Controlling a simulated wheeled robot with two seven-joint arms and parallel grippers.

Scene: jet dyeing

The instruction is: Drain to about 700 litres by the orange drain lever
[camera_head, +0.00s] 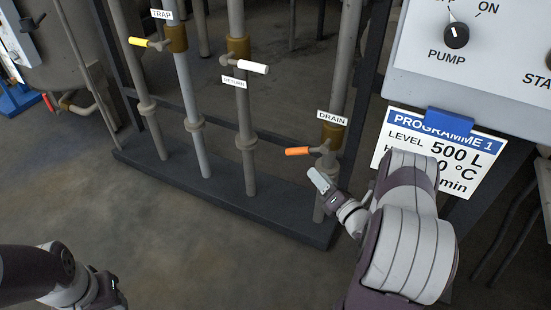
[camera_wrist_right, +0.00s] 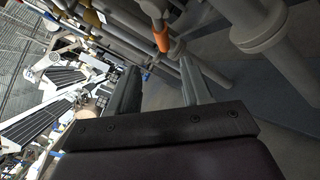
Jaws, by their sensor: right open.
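The orange drain lever (camera_head: 298,151) sticks out to the left from its valve on the pipe under the DRAIN label (camera_head: 332,117). My right gripper (camera_head: 319,181) is just below the lever and a little to its right, apart from it in the head view. In the right wrist view the orange lever (camera_wrist_right: 161,38) shows beyond the two spread fingers (camera_wrist_right: 160,82), with nothing between them. My left gripper (camera_head: 118,296) is at the bottom left edge, partly cut off; its fingers are not clear. No level gauge is readable here.
The trap pipe has a yellow lever (camera_head: 139,42); the return pipe has a white lever (camera_head: 253,67). A programme card (camera_head: 438,150) reading 500 L hangs below the control panel (camera_head: 480,60) with its PUMP knob (camera_head: 456,36).

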